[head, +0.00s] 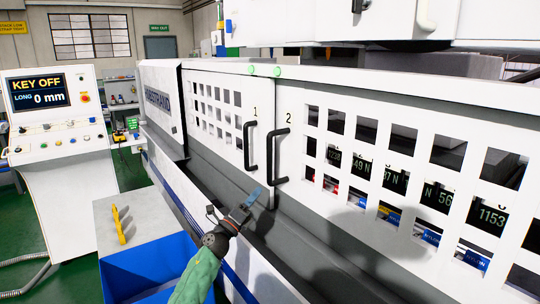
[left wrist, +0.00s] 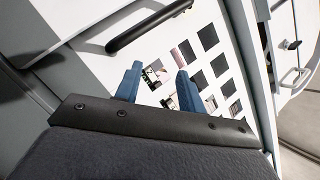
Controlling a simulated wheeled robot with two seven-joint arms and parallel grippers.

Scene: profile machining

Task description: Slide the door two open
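Door two (head: 350,185) is a white panel with rows of square windows, marked "2". Its black bar handle (head: 275,155) is upright near its left edge. Door one (head: 215,105), marked "1", is beside it on the left with its own black handle (head: 249,146). The two doors meet, with no gap visible. My left gripper (head: 251,197) is below and left of the door two handle. In the left wrist view its blue fingers (left wrist: 158,72) are apart with nothing between them. A black handle (left wrist: 149,25) shows beyond the fingertips, apart from them; I cannot tell which.
A control console (head: 55,125) reading "KEY OFF" stands at the left. A blue bin (head: 145,265) and a grey top with a yellow handle (head: 119,224) are left of my left arm. Numbered displays show behind door two's windows.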

